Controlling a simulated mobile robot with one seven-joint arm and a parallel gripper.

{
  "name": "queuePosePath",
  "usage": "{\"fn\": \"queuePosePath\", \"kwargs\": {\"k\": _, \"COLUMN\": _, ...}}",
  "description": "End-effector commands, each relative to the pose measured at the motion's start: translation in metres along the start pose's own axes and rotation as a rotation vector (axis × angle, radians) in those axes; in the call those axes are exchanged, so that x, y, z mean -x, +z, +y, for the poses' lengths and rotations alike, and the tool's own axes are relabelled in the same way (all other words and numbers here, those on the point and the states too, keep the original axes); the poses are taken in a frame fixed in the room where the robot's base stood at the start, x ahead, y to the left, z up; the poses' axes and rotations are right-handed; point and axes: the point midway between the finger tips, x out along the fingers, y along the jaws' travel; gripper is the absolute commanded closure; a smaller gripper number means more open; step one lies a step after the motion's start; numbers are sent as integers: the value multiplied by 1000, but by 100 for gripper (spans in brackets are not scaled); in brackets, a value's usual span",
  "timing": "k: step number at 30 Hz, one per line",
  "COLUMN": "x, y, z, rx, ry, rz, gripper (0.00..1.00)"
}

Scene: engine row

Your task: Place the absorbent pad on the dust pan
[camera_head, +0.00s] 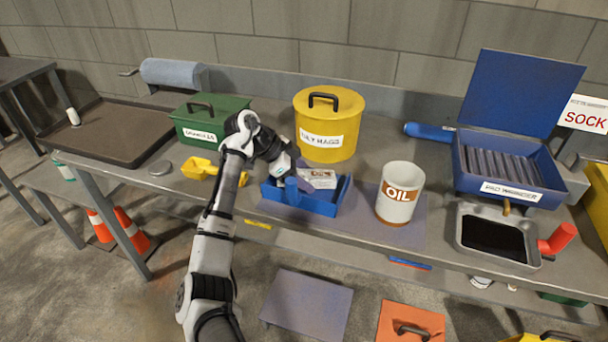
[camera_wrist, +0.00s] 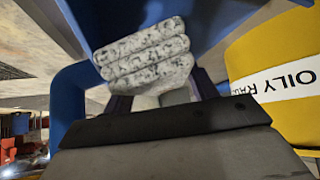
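The absorbent pad (camera_wrist: 145,60) is a grey-and-black speckled, layered block in the wrist view. The dust pan (camera_head: 325,207) is a blue tray with an upright blue handle (camera_head: 291,190) on the bench's front part; its blue also surrounds the pad in the wrist view. In the head view a pale piece (camera_head: 319,178) shows inside the pan, probably the pad. My gripper (camera_wrist: 165,95) is down at the pan, its dark fingers apart and right at the pad. The pad covers part of the fingers, so I cannot tell whether they grip it.
The yellow rag can (camera_head: 326,148) stands close behind the pan. A white OIL tin (camera_head: 398,200) stands to the right, and a yellow scoop (camera_head: 203,170) and green box (camera_head: 210,118) to the left. The blue wringer (camera_head: 515,170) and a drip tray (camera_head: 462,243) are at the far right.

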Motion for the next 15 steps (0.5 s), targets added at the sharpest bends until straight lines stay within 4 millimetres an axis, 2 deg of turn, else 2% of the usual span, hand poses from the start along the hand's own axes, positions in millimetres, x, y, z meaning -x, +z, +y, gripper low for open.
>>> {"fn": "queuePosePath", "kwargs": {"k": 1, "x": 0, "y": 0, "z": 0, "rx": 0, "ry": 0, "rz": 0, "gripper": 35}}
{"fn": "queuePosePath", "kwargs": {"k": 3, "x": 0, "y": 0, "z": 0, "rx": 0, "ry": 0, "rz": 0, "gripper": 28}}
{"fn": "queuePosePath", "kwargs": {"k": 11, "x": 1, "y": -1, "z": 0, "rx": 0, "ry": 0, "rz": 0, "gripper": 28}}
{"fn": "queuePosePath", "kwargs": {"k": 15, "x": 11, "y": -9, "z": 0, "rx": -1, "ry": -2, "rz": -2, "gripper": 28}}
